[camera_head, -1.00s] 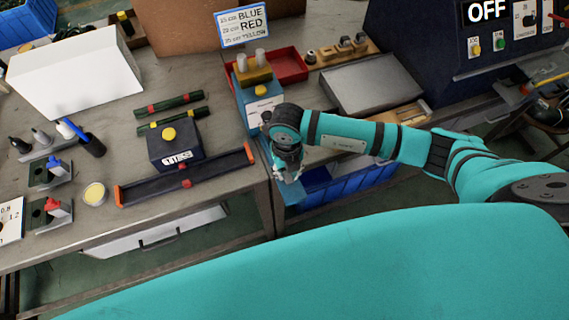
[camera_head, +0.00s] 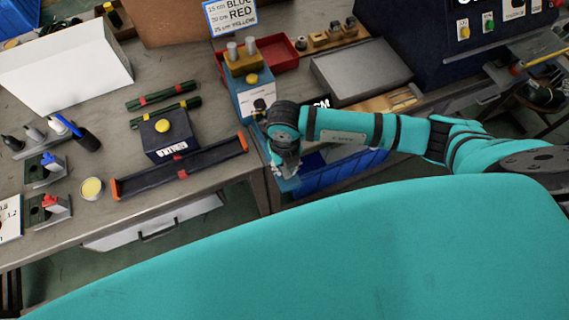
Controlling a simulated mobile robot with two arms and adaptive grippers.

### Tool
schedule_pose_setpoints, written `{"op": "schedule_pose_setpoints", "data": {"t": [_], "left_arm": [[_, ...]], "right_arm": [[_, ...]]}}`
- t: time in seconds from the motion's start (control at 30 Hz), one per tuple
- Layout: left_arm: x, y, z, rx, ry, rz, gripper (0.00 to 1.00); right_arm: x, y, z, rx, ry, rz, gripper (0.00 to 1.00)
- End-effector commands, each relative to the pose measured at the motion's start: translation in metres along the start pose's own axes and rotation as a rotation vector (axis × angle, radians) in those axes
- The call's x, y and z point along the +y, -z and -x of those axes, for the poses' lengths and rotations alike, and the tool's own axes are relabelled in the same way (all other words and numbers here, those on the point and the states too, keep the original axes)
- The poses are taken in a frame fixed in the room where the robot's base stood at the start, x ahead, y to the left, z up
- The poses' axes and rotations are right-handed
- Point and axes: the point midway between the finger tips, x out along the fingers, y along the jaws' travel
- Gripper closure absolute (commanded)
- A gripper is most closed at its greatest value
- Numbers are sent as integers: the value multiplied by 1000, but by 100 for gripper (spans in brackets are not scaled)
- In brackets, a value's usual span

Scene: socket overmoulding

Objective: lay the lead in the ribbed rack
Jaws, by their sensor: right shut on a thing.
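My right gripper (camera_head: 285,168) hangs just in front of the blue bench device with a yellow button (camera_head: 252,92), above the front edge of the bench. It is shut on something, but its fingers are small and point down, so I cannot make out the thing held. I cannot pick out the lead. A pale wooden piece with slats (camera_head: 403,98), partly hidden behind my right arm, may be the ribbed rack; I cannot be sure. My left gripper is not in view.
A blue bin (camera_head: 335,174) lies below my right arm. On the left bench are a dark box with a yellow button (camera_head: 167,137), a long dark trough (camera_head: 207,167) and a white box (camera_head: 65,70). A red tray (camera_head: 278,55) and grey plate (camera_head: 360,72) stand behind my arm.

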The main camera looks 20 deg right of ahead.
Motion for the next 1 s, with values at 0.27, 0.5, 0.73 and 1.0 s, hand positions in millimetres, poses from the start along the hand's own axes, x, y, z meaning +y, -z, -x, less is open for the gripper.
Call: {"op": "schedule_pose_setpoints", "data": {"t": [0.27, 0.5, 0.73, 1.0], "left_arm": [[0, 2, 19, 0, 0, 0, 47], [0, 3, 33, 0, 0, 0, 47], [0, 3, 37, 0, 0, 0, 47], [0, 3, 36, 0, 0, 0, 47]], "right_arm": [[0, -1, 25, -2, -1, 0, 100], [0, -1, 44, -2, -1, 0, 100], [0, -1, 49, -1, 0, 0, 100], [0, 0, 48, -1, 0, 0, 100]]}}
